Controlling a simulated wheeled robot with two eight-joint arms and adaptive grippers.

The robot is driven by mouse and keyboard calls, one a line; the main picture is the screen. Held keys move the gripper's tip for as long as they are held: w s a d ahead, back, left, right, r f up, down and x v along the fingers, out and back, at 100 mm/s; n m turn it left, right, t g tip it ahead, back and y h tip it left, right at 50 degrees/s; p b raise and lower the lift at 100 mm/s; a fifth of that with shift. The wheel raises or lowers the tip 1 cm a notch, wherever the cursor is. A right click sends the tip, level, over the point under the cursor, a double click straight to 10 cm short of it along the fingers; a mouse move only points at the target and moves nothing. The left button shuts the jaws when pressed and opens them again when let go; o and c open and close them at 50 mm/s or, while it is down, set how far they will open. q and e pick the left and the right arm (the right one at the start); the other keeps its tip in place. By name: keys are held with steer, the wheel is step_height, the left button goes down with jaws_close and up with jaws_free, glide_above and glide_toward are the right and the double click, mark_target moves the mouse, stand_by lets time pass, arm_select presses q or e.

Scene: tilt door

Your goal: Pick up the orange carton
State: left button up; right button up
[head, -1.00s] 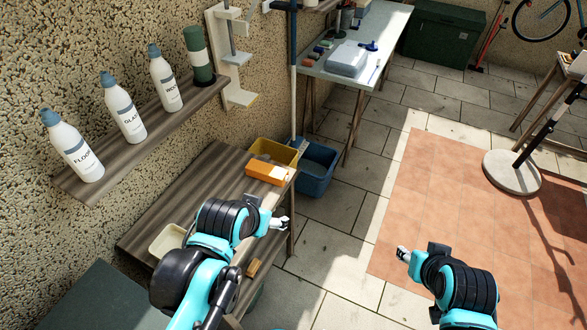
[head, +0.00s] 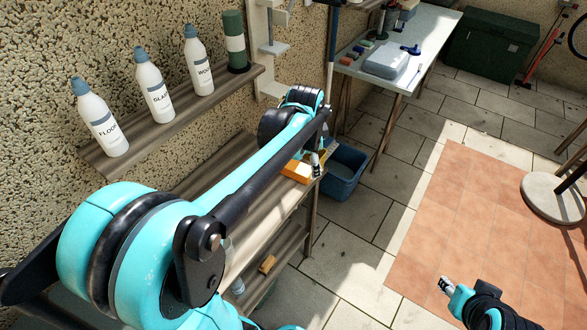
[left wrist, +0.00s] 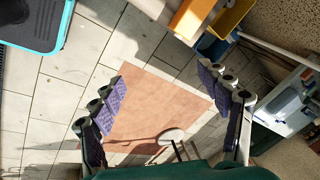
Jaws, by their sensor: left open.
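The orange carton (head: 297,170) lies on the wooden bench top (head: 218,166), near its right-hand end, partly covered by my left arm. My left gripper (head: 318,164) is beside the carton's right end in the head view. The left wrist view shows this gripper (left wrist: 160,78) with its fingers wide apart and nothing between them. There the carton (left wrist: 192,18) shows at the top edge, outside the gap between the fingers. I cannot tell whether gripper and carton touch. My right gripper (head: 446,284) hangs over the floor, far from the bench; its jaw state is too small to read.
A blue bin (head: 343,172) stands on the floor past the bench end; a yellow bin (left wrist: 232,15) is next to the carton in the wrist view. A shelf (head: 165,125) with several bottles runs above the bench. Open floor lies to the right.

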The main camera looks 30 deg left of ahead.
arm_select(q)
steer(key=w+a+f+m+g, duration=0.1)
steer(key=w+a+f+m, duration=0.25)
steer(key=w, duration=0.25)
steer(key=m+g+p, duration=0.2)
steer(key=m, duration=0.3)
glide_above(292, 164)
steer(key=shift+h, duration=0.3)
steer(key=f, duration=1)
steer(key=shift+d, duration=0.35)
steer(key=f, duration=0.1)
steer(key=f+b, duration=0.1)
steer(key=f, duration=0.1)
steer(key=shift+a+f+m, duration=0.2)
steer(key=shift+f+m, duration=0.05)
steer(key=shift+f, duration=0.05)
step_height(292, 164, down, 4)
steer(key=shift+f+b, duration=0.2)
steer(key=shift+b, duration=0.8)
steer(key=shift+f, duration=0.45)
steer(key=shift+r, duration=0.1)
steer(key=shift+c, duration=0.9)
steer(key=c, duration=1.1)
steer(key=shift+o, duration=0.2)
